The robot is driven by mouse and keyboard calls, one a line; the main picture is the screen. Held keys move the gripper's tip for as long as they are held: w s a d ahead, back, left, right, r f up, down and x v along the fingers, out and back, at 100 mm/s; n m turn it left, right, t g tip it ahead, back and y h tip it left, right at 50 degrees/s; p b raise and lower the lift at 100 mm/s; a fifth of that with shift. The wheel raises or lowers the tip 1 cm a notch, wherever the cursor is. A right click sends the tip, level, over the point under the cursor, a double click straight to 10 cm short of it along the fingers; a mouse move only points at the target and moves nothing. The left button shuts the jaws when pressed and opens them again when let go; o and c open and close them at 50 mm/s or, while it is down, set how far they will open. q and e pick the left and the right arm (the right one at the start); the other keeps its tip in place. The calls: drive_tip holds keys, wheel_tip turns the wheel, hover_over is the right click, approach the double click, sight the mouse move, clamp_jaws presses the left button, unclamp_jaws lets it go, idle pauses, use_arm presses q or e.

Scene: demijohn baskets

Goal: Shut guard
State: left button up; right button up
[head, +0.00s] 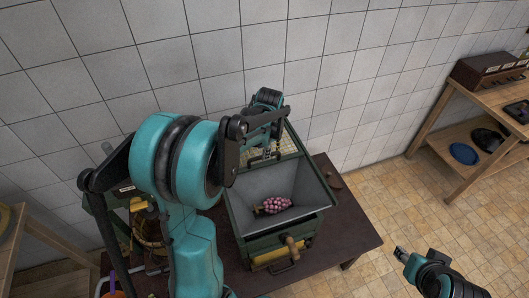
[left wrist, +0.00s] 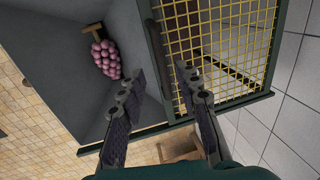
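The guard (head: 291,142), a green frame with yellow mesh, stands raised at the back of the grey hopper (head: 307,184). It also shows in the left wrist view (left wrist: 225,45), partly cut off. My left gripper (head: 265,156) is at the guard, above the hopper's back side. In the left wrist view its two fingers (left wrist: 163,112) are spread apart, with a green frame bar between and beyond them. I cannot tell whether they touch it. A bunch of pink grapes (head: 273,205) lies in the hopper. My right gripper (head: 402,252) is over the floor at right, its opening unclear.
The green machine stands on a dark brown table (head: 345,238) against the tiled wall. My left arm hides the table's left part.

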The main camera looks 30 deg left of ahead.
use_arm(q)
drive_tip(key=f, duration=0.3)
drive_tip(key=shift+w+a, duration=0.25)
drive_tip(key=shift+w, duration=0.1)
drive_tip(key=shift+f, duration=0.4)
clamp_jaws()
drive_tip(key=s+d, duration=1.5)
drive_tip(key=d, duration=0.3)
drive_tip(key=shift+s, duration=0.25)
unclamp_jaws()
